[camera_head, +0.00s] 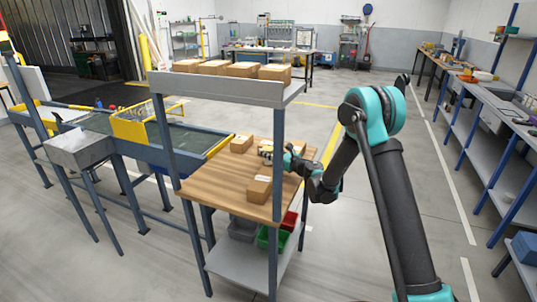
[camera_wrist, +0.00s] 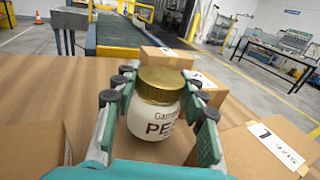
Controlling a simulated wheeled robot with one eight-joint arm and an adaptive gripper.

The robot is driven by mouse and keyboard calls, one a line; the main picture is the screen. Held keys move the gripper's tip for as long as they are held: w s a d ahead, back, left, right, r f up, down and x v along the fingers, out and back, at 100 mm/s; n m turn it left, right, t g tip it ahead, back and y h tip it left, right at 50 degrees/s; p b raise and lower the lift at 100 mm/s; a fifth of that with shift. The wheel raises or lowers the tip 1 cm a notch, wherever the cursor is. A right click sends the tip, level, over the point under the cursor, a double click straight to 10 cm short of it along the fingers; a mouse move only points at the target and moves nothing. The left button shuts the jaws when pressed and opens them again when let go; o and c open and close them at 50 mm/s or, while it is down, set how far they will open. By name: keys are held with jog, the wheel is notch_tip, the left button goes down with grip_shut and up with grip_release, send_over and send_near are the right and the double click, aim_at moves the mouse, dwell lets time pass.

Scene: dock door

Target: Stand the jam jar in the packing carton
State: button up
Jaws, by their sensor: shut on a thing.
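The jam jar (camera_wrist: 155,118) has a gold lid and a white label with dark lettering, partly readable as "PE". It looks upright in the wrist view. My gripper (camera_wrist: 161,112) is shut on it, with one finger on each side. In the head view my gripper (camera_head: 287,160) is over the wooden bench top; the jar is too small there to make out. Brown cartons stand around it: one beyond the jar (camera_wrist: 166,58), one at the right with a white label (camera_wrist: 262,148), one at the left (camera_wrist: 30,148). I cannot tell which is the packing carton.
The bench (camera_head: 215,185) has blue-grey posts and an upper shelf (camera_head: 222,88) carrying several boxes. A labelled carton (camera_head: 259,190) sits near the bench's front edge. Grey, green and red bins are below. A conveyor (camera_head: 190,137) adjoins the far left side. Bare wood lies left of the jar.

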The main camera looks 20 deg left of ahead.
jog(key=shift+f, duration=0.6)
jog(key=shift+f, duration=0.1)
jog(key=o, duration=1.4)
jog(key=shift+s+d, duration=0.1)
jog(key=shift+d, duration=0.05)
jog(key=v, duration=1.1)
jog(key=shift+s+d, duration=0.2)
jog(key=shift+d, duration=0.1)
